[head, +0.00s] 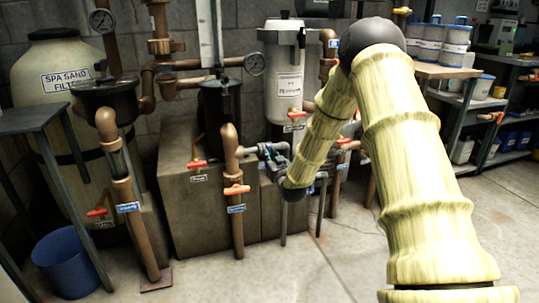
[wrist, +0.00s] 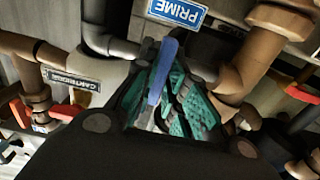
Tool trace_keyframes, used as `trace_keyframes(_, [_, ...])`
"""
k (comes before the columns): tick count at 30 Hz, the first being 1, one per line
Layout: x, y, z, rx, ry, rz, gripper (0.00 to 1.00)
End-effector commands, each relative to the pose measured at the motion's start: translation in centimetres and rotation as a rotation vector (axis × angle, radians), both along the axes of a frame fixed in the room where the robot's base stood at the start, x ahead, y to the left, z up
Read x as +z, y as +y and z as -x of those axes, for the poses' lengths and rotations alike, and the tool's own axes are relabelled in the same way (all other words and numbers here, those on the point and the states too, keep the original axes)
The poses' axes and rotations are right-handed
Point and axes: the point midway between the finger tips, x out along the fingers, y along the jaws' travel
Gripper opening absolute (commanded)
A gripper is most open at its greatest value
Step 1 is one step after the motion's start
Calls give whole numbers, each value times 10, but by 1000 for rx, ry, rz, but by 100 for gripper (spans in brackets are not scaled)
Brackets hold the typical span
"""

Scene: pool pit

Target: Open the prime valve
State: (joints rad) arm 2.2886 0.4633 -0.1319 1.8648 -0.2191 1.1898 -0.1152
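The blue PRIME label (wrist: 176,12) is at the top of the wrist view, upside down. A blue valve handle (wrist: 160,75) is just below it, slanting down between the teal-padded fingers of my gripper (wrist: 170,68). The fingers are close around the handle, but I cannot tell whether they touch or grip it. In the head view my gripper (head: 270,153) is at the pipework in front of the white canister (head: 284,80). The blue handle cannot be made out there; my arm and gripper cover that spot.
Brown pipes carry red-orange valve handles, one above a blue label (head: 236,209). A cartridge label (wrist: 70,79) and red handle (wrist: 66,111) lie left of my gripper. A spa sand filter (head: 60,85) and blue bucket (head: 68,263) stand at left. The right floor is clear.

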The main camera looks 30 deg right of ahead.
Motion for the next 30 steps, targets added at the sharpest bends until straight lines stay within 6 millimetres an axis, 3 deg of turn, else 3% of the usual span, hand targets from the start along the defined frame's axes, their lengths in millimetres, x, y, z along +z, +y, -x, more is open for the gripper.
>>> trace_keyframes(13, [1,0,0,1,7,29,0])
trace_keyframes(30, [1,1,0,2,119,496,0])
